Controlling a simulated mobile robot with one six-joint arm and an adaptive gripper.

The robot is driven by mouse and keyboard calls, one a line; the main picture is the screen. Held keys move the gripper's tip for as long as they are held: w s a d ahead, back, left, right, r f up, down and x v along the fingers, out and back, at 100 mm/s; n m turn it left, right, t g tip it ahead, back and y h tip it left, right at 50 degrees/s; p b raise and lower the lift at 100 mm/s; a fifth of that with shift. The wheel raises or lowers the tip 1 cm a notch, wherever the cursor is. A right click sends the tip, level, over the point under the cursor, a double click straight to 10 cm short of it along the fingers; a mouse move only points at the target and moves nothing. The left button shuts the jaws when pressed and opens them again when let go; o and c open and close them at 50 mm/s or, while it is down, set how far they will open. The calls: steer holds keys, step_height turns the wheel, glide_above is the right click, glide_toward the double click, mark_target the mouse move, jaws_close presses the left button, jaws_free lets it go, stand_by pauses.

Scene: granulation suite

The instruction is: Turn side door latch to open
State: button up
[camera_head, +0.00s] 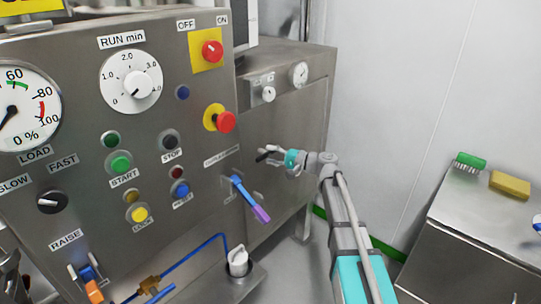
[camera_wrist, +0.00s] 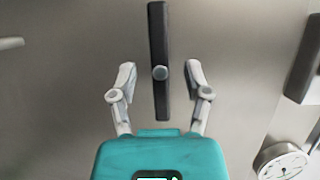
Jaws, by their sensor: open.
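The side door latch is a dark bar with a round grey pivot; it shows in the wrist view (camera_wrist: 159,40), upright in the picture, against the grey metal door. My gripper (camera_wrist: 160,82) is open, with one finger on each side of the bar and a visible gap on both sides. In the head view my gripper (camera_head: 273,153) is at the side face of the steel cabinet, and a dark bit of the latch (camera_head: 265,156) shows by its fingers. I cannot tell how deep the fingers reach around the bar.
The control panel (camera_head: 75,190) with knobs and buttons stands at left. A blue and purple lever (camera_head: 247,195) sticks out below my gripper. A gauge (camera_head: 299,73) is above; in the wrist view it is at lower right (camera_wrist: 285,163). A steel bench (camera_head: 470,225) holds a green brush (camera_head: 469,161) and a yellow sponge (camera_head: 511,185).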

steer(key=shift+x, duration=0.75)
